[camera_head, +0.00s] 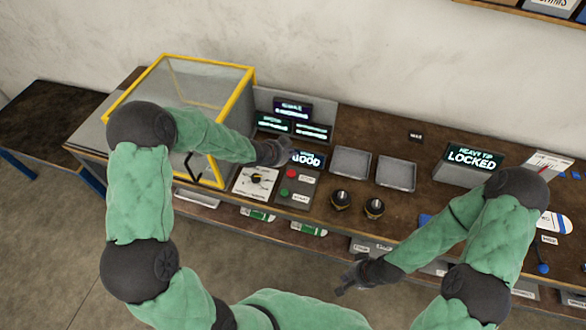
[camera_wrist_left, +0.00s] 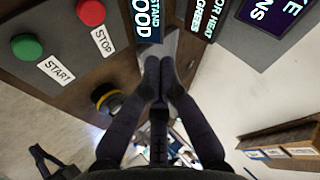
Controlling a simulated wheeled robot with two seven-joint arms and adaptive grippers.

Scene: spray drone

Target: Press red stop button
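The red stop button (camera_head: 292,174) sits on a grey panel on the bench, above the green start button (camera_head: 284,192). The left wrist view shows the red button (camera_wrist_left: 90,12) with its STOP label (camera_wrist_left: 103,40), and the green button (camera_wrist_left: 27,47) with its START label. My left gripper (camera_head: 280,153) is above the bench, just behind and left of the red button in the head view. Its fingertips (camera_wrist_left: 160,62) are together with nothing between them, apart from the red button. My right gripper (camera_head: 347,284) hangs in front of the bench edge, away from the panel; its finger gap is unclear.
A yellow-framed clear box (camera_head: 208,82) stands left. A dial panel (camera_head: 256,181) is left of the buttons. Small screens (camera_head: 292,108) stand behind. Two grey trays (camera_head: 350,162) and two dark knobs (camera_head: 341,199) lie right. A LOCKED display (camera_head: 471,158) stands further right.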

